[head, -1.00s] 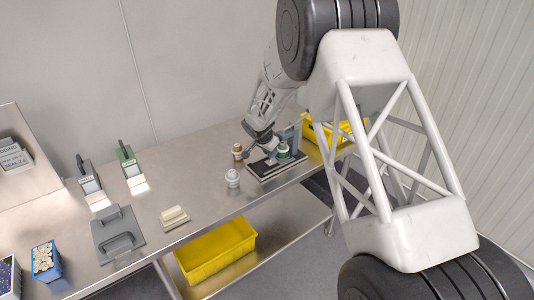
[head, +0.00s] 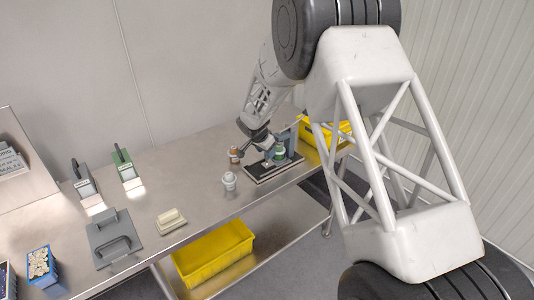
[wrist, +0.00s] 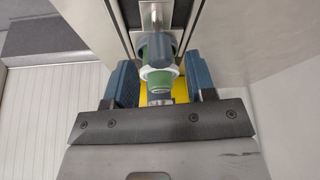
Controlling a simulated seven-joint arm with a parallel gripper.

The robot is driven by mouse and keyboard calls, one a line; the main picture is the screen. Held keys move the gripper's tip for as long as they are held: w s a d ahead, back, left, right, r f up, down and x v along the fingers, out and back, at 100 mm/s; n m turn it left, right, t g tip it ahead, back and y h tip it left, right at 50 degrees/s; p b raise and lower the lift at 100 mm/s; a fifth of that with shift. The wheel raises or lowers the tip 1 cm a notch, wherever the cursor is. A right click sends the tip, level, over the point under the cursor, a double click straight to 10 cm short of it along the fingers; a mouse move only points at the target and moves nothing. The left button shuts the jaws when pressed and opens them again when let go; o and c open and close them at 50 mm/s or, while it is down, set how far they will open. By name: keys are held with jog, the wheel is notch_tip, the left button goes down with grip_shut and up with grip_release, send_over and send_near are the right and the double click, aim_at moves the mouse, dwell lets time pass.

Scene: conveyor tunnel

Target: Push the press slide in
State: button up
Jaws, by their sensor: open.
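The press (head: 268,166) stands on the bench towards its right end, with a dark base and a blue-grey upright. A green jar-like piece (head: 280,153) is on it. In the wrist view a metal slide plate (wrist: 151,14) runs between dark rails. A cylinder with a grey top and a green and white body (wrist: 160,58) shows in front of it. My gripper (wrist: 161,82) is open, with its blue fingers on either side of the cylinder's lower part. I cannot tell whether they touch it. In the head view my gripper (head: 260,142) is small and partly hidden at the press.
A brown-capped jar (head: 234,154) and a white jar (head: 229,181) stand left of the press. A yellow bin (head: 322,131) is behind it on the right. A grey plate with a handle (head: 113,238) and a cream block (head: 171,220) lie further left. The bench between is clear.

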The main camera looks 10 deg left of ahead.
jog(key=shift+v, duration=2.8)
